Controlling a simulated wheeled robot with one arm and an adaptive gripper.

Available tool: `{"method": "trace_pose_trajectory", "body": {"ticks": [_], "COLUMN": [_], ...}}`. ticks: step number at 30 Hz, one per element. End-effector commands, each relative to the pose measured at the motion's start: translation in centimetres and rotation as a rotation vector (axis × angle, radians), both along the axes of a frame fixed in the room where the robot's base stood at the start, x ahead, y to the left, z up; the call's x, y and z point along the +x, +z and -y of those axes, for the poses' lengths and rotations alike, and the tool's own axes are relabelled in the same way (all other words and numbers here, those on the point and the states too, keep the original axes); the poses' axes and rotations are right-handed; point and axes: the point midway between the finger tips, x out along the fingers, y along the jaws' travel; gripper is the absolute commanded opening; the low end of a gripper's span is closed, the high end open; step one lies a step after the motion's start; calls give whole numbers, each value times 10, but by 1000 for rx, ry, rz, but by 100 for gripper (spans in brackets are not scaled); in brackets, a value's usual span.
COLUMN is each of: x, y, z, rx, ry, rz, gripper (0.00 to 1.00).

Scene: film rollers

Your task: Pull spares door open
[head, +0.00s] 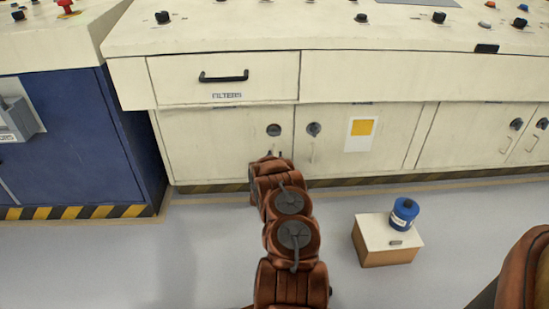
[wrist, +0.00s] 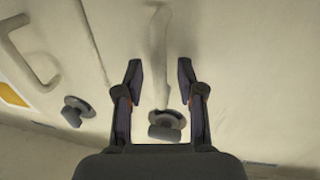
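Two cream cabinet doors stand side by side low in the console, the left door (head: 215,148) and the right door (head: 370,150). I can read no spares label on either. My gripper (head: 273,154) is at the right edge of the left door, below its dark round knob (head: 273,130). In the wrist view, my gripper (wrist: 160,75) is open, its two fingers on either side of a pale bar handle (wrist: 160,45). The same knob (wrist: 166,124) shows between the finger bases. I cannot tell whether the fingers touch the handle. The left door looks shut.
The right door has its own knob (head: 313,129), a pale handle (wrist: 35,50) and a yellow-marked card (head: 361,134). Above is a drawer labelled FILTERS with a black handle (head: 224,77). A box (head: 385,251) bearing a blue can (head: 404,212) stands on the floor at right.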

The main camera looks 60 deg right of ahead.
Motion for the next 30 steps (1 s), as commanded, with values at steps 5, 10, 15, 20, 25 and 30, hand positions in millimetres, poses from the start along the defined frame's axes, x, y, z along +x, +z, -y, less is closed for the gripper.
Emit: {"method": "trace_pose_trajectory", "body": {"ticks": [5,10,15,20,25,30], "x": [0,0,0,0,0,0], "y": [0,0,0,0,0,0], "z": [0,0,0,0,0,0], "rx": [0,0,1,1,1,1], "ry": [0,0,0,0,0,0], "rz": [0,0,0,0,0,0], "gripper": [30,12,0,0,0,0]}}
